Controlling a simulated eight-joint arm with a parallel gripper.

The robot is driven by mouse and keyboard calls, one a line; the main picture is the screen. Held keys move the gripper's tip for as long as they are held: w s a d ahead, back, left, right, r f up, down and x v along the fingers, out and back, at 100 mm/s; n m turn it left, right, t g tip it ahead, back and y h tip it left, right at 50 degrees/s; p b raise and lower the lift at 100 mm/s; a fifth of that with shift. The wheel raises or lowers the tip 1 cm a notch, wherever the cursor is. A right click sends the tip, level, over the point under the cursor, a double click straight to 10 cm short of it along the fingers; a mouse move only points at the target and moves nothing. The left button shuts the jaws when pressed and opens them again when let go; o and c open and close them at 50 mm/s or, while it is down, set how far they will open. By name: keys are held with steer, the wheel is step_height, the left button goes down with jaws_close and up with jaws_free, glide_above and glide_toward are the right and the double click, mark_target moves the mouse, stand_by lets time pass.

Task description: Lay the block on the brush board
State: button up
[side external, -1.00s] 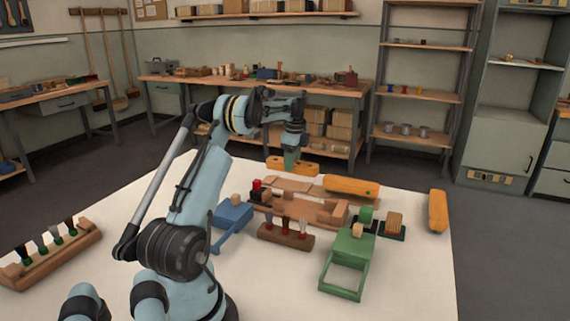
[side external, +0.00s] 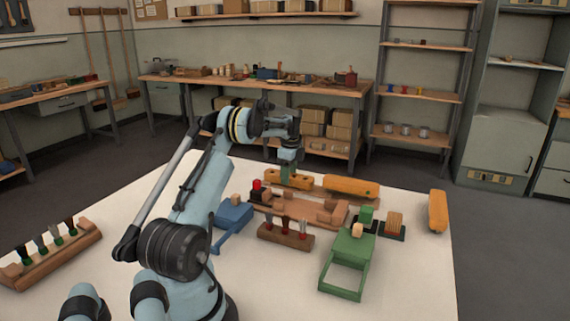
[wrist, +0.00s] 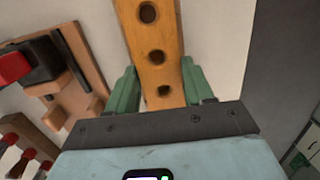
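The block (side external: 300,184) is orange-yellow and long with a row of dark holes. My gripper (side external: 288,174) is around its middle, pointing down. In the wrist view the block (wrist: 155,45) lies between the two green fingers (wrist: 158,90), which close on its sides. The gap under the block is hard to judge. A low wooden board with raised wooden pieces (side external: 290,208), apparently the brush board, lies on the table in front of the block. Part of it also shows in the wrist view (wrist: 88,62).
Other orange pieces lie at back right (side external: 350,187) and far right (side external: 438,210). A red-and-black piece (side external: 257,190), blue holder (side external: 232,217), wooden rack (side external: 286,236) and green fixture (side external: 346,262) crowd around the board. The white table (side external: 410,270) is clear at front right.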

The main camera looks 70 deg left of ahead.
mark_target(291, 177)
steer(key=o, duration=0.3)
steer(key=shift+o, duration=0.2)
step_height(291, 177, up, 12)
steer(key=d, duration=0.2)
steer(key=w+d+r+n+t, duration=0.1)
steer(key=w+d+r, duration=0.15)
steer(key=d, duration=0.35)
steer(key=w+d+r+n+t, duration=0.1)
steer(key=w+d+r, duration=0.15)
steer(key=d, duration=0.25)
steer(key=s+d+n+t, duration=0.2)
steer(key=s+d, duration=0.1)
steer(key=d, duration=0.9)
steer(key=s+d+n+t, duration=0.1)
steer(key=s+d+n, duration=0.15)
steer(key=d, duration=0.95)
steer(key=s+d+f+n+t+h, duration=0.1)
steer(key=s+d+f+n+t, duration=0.1)
steer(key=s+d+f, duration=0.3)
steer(key=s+d, duration=0.1)
steer(key=d, duration=0.2)
steer(key=shift+s+f+h, duration=0.15)
steer(key=shift+s+h, duration=0.15)
steer(key=shift+n, duration=0.25)
